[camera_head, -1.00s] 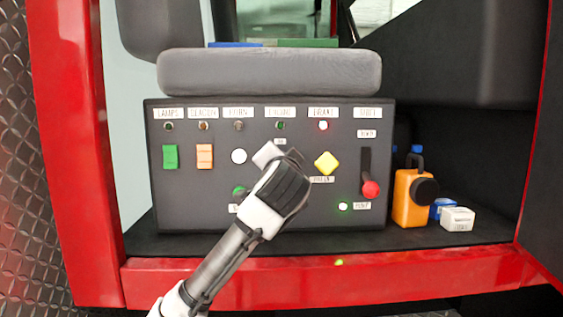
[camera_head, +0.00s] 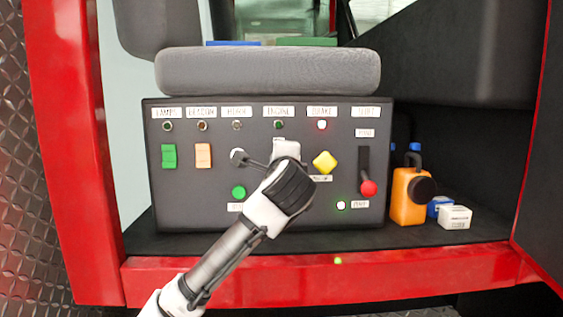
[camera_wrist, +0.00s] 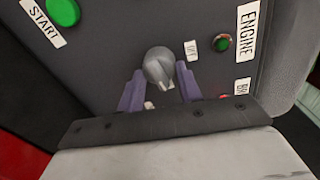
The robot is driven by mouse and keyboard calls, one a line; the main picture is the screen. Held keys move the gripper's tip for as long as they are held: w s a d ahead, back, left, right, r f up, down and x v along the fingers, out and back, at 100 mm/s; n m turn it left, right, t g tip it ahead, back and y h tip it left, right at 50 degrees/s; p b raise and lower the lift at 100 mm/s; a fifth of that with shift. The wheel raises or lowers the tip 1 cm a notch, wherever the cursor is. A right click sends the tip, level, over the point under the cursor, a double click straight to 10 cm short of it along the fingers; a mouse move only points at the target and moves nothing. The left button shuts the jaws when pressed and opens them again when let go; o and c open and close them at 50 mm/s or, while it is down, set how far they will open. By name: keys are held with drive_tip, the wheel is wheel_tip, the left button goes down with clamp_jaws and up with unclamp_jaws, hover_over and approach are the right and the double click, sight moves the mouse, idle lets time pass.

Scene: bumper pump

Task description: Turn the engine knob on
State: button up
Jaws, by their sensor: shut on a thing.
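The grey engine knob (camera_wrist: 158,68) sits on the dark panel in the wrist view, its pointer end toward the bottom of that view, not at the small OFF label (camera_wrist: 191,46). My gripper (camera_wrist: 161,76) is shut on it, with a purple finger at each side. A small pale patch shows between the fingers, its text unreadable. In the head view my gripper (camera_head: 285,165) covers the knob. The ENGINE label (camera_head: 279,111) and its lamp (camera_head: 278,125) are above; the lamp looks dark green. The green START button (camera_wrist: 63,12) shows at upper left in the wrist view.
The red shift lever (camera_head: 368,187) is farther right. A grey cushion (camera_head: 268,71) overhangs the panel. An orange can (camera_head: 409,196) stands at right.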

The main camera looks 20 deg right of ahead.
drive_tip(key=shift+f+m, duration=0.1)
drive_tip(key=shift+m, duration=0.7)
drive_tip(key=o, duration=1)
drive_tip(key=b+v, duration=0.4)
drive_tip(key=v, duration=0.9)
drive_tip(key=shift+s, duration=0.45)
